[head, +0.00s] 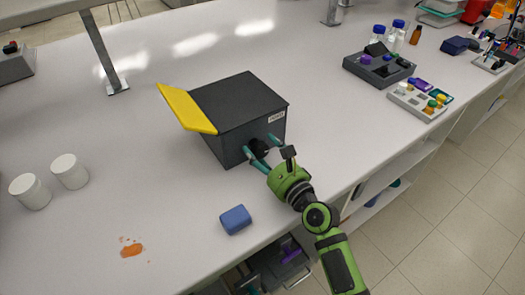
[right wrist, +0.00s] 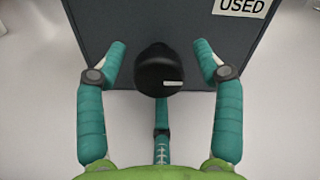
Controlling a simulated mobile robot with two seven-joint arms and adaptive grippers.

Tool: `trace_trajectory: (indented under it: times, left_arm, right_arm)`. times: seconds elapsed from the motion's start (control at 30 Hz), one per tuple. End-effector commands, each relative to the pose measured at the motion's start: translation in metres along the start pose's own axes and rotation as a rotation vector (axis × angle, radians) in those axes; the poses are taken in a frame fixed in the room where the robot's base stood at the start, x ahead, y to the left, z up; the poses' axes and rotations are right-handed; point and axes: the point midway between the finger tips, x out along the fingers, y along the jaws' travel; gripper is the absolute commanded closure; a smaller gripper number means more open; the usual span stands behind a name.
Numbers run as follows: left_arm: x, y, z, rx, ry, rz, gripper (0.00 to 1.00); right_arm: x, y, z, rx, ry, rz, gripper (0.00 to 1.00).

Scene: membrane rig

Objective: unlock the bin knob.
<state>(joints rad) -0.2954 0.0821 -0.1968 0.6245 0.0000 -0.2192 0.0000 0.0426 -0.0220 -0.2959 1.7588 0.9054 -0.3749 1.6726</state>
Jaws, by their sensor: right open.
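The dark grey bin (head: 240,104) stands on the white bench with a yellow flap (head: 187,108) on its left side. Its black knob (right wrist: 158,70) sticks out of the front face, with a small pale mark on it. In the head view the knob (head: 261,147) is partly hidden by my fingers. My right gripper (head: 261,149) is open, its teal fingers on either side of the knob. In the right wrist view the right gripper (right wrist: 161,62) shows gaps between both upper fingers and the knob. A third finger lies below the knob. My left gripper is not in view.
A blue block (head: 235,219) lies near the bench front. Two white jars (head: 70,171) and an orange spill (head: 132,249) are at the left. Grey trays (head: 380,67) with small items stand at the back right. The bench left of the bin is mostly clear.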

Motion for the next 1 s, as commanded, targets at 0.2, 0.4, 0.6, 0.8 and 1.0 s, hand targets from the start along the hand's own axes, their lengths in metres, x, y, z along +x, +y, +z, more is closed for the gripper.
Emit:
trace_trajectory:
  times: [0.2,0.4,0.6,0.8,1.0]
  left_arm:
    - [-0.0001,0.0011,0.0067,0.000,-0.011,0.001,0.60]
    - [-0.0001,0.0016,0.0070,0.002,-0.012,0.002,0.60]
    - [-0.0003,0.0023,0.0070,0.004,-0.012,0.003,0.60]
    - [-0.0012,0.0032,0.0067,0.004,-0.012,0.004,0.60]
    - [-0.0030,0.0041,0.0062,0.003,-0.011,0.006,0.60]
  right_arm:
    - [-0.0001,0.0000,0.0002,0.000,0.000,0.000,0.60]
    - [-0.0004,-0.0001,-0.0004,0.000,0.001,0.000,0.89]
    - [-0.0006,-0.0001,-0.0009,-0.014,0.002,0.000,0.89]
    - [-0.0008,-0.0002,-0.0013,-0.085,0.003,0.001,0.89]
    - [-0.0008,-0.0006,-0.0015,-0.229,0.004,0.001,0.89]
